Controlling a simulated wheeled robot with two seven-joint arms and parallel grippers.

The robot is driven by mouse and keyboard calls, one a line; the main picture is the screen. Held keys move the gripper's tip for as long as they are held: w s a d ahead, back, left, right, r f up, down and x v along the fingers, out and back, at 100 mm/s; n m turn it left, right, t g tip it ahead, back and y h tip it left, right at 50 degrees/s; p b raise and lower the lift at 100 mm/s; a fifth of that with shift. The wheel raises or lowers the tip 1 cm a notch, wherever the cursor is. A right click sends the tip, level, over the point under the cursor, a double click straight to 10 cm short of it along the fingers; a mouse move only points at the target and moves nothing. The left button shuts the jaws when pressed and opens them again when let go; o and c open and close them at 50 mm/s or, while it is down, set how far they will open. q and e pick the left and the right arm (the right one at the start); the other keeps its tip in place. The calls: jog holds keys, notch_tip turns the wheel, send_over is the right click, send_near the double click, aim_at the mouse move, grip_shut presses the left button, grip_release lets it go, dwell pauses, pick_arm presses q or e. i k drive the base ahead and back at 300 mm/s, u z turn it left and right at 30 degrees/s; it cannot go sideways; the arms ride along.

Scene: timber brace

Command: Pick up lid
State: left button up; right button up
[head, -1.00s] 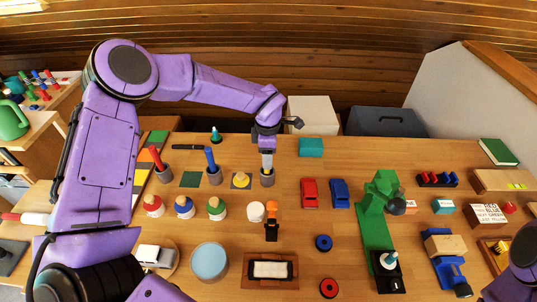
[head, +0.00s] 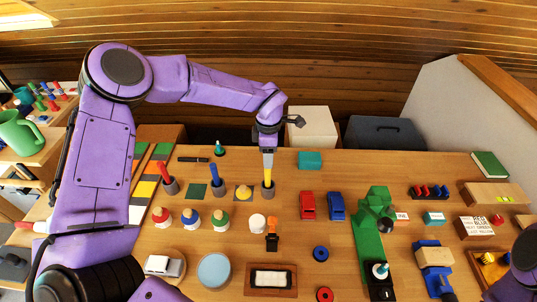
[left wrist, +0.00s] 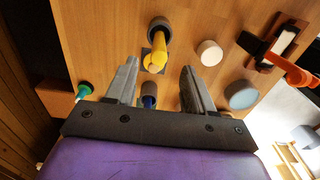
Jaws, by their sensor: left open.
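No piece is clearly marked as the lid. A flat light-blue round piece (head: 214,270) at the front left of the table looks most like one; it also shows in the left wrist view (left wrist: 242,94). My left gripper (head: 268,152) is well behind it, pointing down over a yellow peg (head: 268,174) that stands in a grey cup (head: 268,189). In the left wrist view my left jaws (left wrist: 159,64) are apart, with yellow between or beyond them; I cannot tell whether they touch the peg. My right gripper is not in view.
A red peg (head: 166,172) and a blue peg (head: 214,174) stand in grey cups to the left. Domed figures (head: 191,218), a white knob (head: 257,221) and a wooden tray (head: 271,292) lie nearby. Red and blue cars (head: 337,206) and a green stand (head: 368,240) are to the right.

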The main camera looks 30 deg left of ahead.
aim_at(244, 192)
jog(key=k, duration=1.5)
